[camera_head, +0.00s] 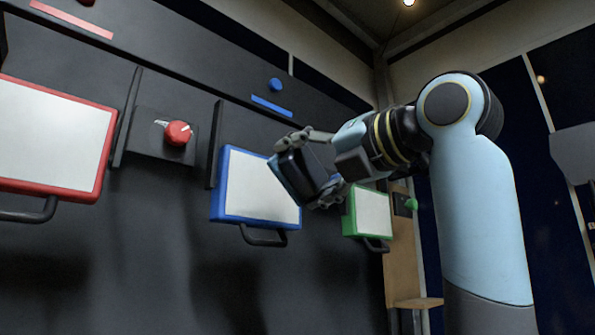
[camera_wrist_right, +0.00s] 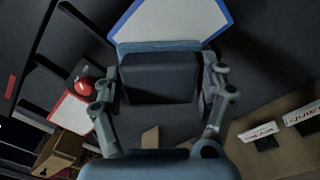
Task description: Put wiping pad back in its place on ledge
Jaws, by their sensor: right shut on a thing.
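My right gripper (camera_head: 312,168) is shut on the wiping pad (camera_head: 297,177), a dark block with a blue-grey face. It holds the pad tilted in front of the right part of the blue-framed white panel (camera_head: 262,188). In the right wrist view the dark pad (camera_wrist_right: 158,80) sits between the two fingers of the gripper (camera_wrist_right: 160,95), with the blue-framed panel (camera_wrist_right: 170,20) beyond it. I cannot tell whether the pad touches the panel. A small wooden ledge (camera_head: 418,302) shows low at the right, behind my arm. My left gripper is not in view.
A red-framed panel (camera_head: 50,135) and a green-framed panel (camera_head: 373,212) hang on the dark wall, with handles below. A red knob (camera_head: 178,133) sits between panels. A green knob (camera_head: 411,204) is at the right. Small signs (camera_wrist_right: 262,132) stand on a wooden surface.

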